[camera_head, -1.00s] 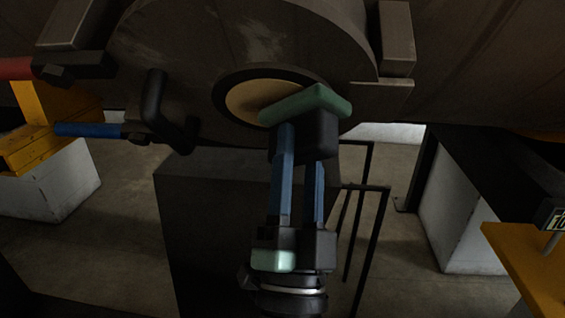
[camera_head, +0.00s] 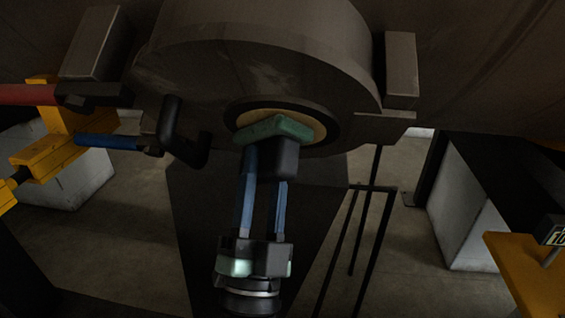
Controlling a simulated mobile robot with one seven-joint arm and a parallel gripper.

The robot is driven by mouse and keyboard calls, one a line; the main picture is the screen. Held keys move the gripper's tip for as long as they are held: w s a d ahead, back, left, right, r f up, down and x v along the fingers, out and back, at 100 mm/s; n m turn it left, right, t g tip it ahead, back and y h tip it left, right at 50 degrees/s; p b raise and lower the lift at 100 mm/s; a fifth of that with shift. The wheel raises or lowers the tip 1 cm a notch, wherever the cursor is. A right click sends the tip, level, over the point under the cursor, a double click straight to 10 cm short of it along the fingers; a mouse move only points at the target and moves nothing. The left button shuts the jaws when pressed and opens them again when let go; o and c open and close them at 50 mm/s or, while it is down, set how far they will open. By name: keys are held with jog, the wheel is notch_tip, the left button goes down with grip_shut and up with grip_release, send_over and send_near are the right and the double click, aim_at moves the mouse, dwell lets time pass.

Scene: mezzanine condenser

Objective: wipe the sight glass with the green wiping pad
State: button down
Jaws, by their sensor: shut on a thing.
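The sight glass (camera_head: 300,116) is a round, tan disc in a dark ring on the brown drum-like cover. The green wiping pad (camera_head: 273,129) has a dark block-shaped handle under it. My gripper (camera_head: 264,175), with two blue fingers, is shut on that dark handle and holds the pad up. The pad overlaps the lower left and middle of the sight glass in the picture. Whether it touches the glass cannot be told. The upper and right parts of the glass show.
A black bent handle (camera_head: 176,132) sticks out left of the sight glass. A blue-handled lever (camera_head: 106,141) and a red pipe (camera_head: 28,94) are at the left. A dark railing (camera_head: 373,188) stands below right, and a yellow stand (camera_head: 530,268) is at the lower right.

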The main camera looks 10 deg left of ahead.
jog(key=shift+a+r+y+p, duration=0.1)
jog(key=shift+a+y+p, duration=0.2)
jog(key=shift+a+p, duration=0.8)
jog(key=shift+s+a+r, duration=0.1)
jog(key=shift+s+a, duration=0.15)
jog(key=d+b, duration=0.2)
jog(key=shift+d+b, duration=0.3)
jog(key=shift+d, duration=0.1)
jog(key=shift+d+b, duration=0.35)
jog(key=shift+d, duration=0.3)
jog(key=d+b, duration=0.3)
jog(key=shift+d, duration=0.1)
jog(key=shift+d+r+b, duration=0.15)
jog(key=shift+d+b, duration=0.25)
jog(key=shift+d, duration=0.15)
